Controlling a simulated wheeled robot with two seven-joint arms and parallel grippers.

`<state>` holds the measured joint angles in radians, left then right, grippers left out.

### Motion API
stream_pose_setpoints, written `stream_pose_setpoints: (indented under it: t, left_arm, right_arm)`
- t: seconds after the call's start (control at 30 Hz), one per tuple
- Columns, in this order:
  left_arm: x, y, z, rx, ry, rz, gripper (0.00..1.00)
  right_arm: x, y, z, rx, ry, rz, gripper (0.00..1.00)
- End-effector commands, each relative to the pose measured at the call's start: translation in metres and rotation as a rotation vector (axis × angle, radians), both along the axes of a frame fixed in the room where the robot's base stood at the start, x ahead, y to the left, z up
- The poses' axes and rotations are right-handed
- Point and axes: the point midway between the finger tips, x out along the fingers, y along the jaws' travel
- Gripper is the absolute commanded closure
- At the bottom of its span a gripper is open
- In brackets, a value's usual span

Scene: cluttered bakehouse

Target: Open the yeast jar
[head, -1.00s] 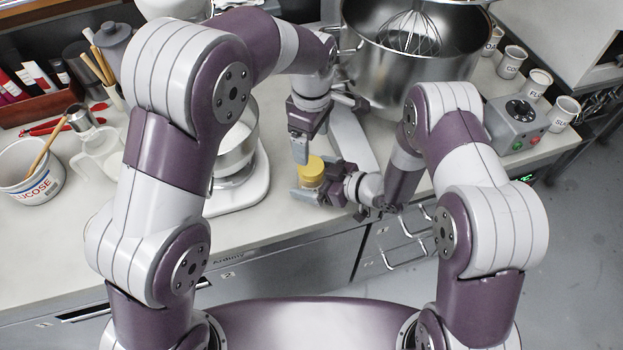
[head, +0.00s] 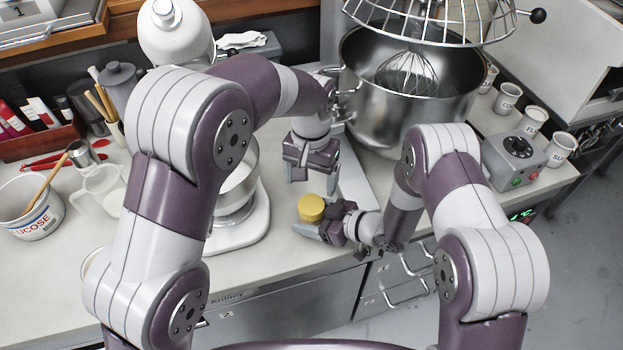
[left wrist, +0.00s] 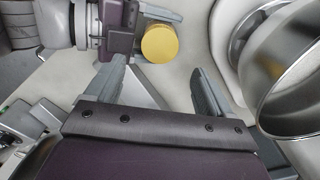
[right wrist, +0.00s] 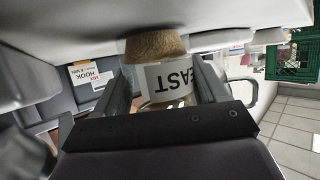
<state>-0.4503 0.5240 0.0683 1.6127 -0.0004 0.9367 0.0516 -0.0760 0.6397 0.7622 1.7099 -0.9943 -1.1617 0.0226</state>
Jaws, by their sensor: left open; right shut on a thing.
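The yeast jar (head: 311,208) has a yellow lid on it and is held near the counter's front edge. The right wrist view shows its upside-down label and brown contents (right wrist: 155,46). My right gripper (head: 318,228) is shut around the jar's body, with a finger on each side of the label. My left gripper (head: 314,183) is open and empty above the jar, pointing down. In the left wrist view the round lid (left wrist: 159,43) lies just beyond my left fingertips (left wrist: 158,82), apart from them.
A large steel mixer bowl (head: 375,115) with a whisk stands behind the grippers. A white scale or mixer base (head: 240,235) with a bowl is close on the left. A control box (head: 514,158) and labelled cups are at right. Drawer handles (head: 408,285) jut out below the counter.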

Motion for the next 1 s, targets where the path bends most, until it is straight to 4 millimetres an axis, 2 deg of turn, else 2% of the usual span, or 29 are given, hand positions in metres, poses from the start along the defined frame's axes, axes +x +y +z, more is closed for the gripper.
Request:
stream_pose_setpoints:
  t: [0.1, 0.3, 0.4, 0.5, 0.6, 0.7, 1.0]
  left_arm:
    - [0.000, 0.000, 0.000, 0.000, 0.000, -0.475, 0.18]
    - [0.000, -0.001, 0.000, 0.000, 0.001, -1.281, 0.18]
    - [0.000, -0.001, 0.000, 0.000, 0.001, -1.604, 0.18]
    - [0.000, -0.001, 0.000, 0.000, 0.001, -1.836, 0.18]
    - [0.000, -0.001, 0.000, 0.000, 0.002, -1.973, 0.18]
    - [-0.001, -0.001, -0.006, -0.002, 0.005, -2.031, 0.18]
    - [-0.001, 0.000, -0.061, -0.002, 0.005, -2.038, 0.18]
  right_arm:
    - [0.000, 0.000, 0.000, 0.001, 0.000, 0.000, 1.00]
    - [0.000, 0.000, 0.000, 0.001, 0.000, 0.000, 1.00]
    - [0.000, 0.000, 0.000, 0.001, 0.000, 0.000, 1.00]
    - [0.000, 0.000, 0.000, 0.001, 0.000, 0.000, 1.00]
    - [0.000, 0.000, 0.000, 0.001, 0.000, 0.000, 1.00]
    - [0.000, 0.000, 0.000, 0.001, 0.000, 0.000, 1.00]
    - [0.000, 0.000, 0.000, 0.001, 0.000, 0.000, 1.00]
